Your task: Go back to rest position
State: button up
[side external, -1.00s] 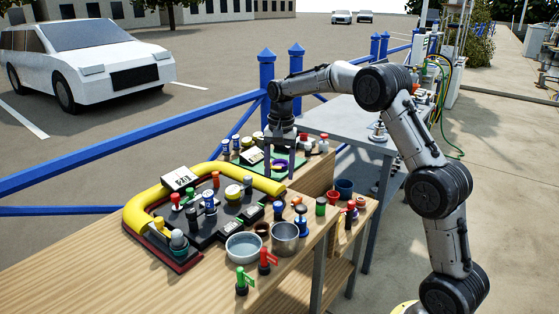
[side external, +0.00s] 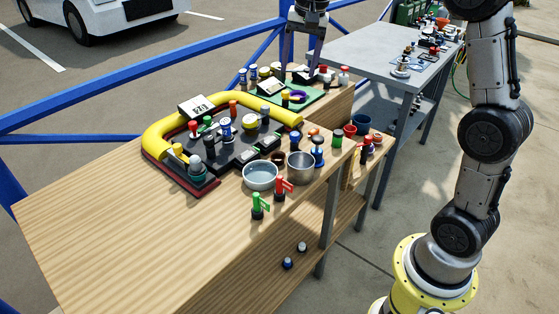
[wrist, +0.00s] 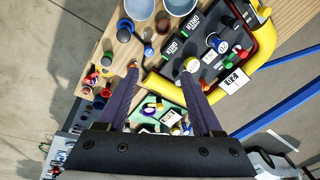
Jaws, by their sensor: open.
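My gripper (side external: 301,72) is open with nothing between its fingers. In the side external view it hangs near the top edge, over the far end of the wooden bench (side external: 120,235), its fingers pointing down above the green board (side external: 315,97). In the wrist view my gripper (wrist: 160,74) shows two spread dark fingers, with the green board (wrist: 150,112) partly between and behind them. My wrist and upper forearm are cut off by the top of the side view.
A black control panel with a yellow curved rim (side external: 160,135) sits on the bench. A glass bowl (side external: 260,176), metal cup (side external: 300,168) and red and green valves stand at the near edge. A grey table (side external: 385,55) and blue railing (side external: 75,138) lie behind. The bench's left part is clear.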

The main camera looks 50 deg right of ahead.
jog(key=s+a+r+n+t, duration=0.15)
jog(key=s+a, duration=0.25)
jog(key=s, duration=0.4)
jog(key=s+a+r+n+t, duration=0.1)
jog(key=s+a+r+n, duration=0.25)
jog(key=s, duration=0.55)
jog(key=s+a+f+n, duration=0.2)
jog(key=s+f+n, duration=0.4)
jog(key=s+f, duration=0.4)
jog(key=shift+s+f+n+t, duration=0.3)
jog(key=shift+f+t, duration=0.15)
jog(key=shift+f, duration=0.3)
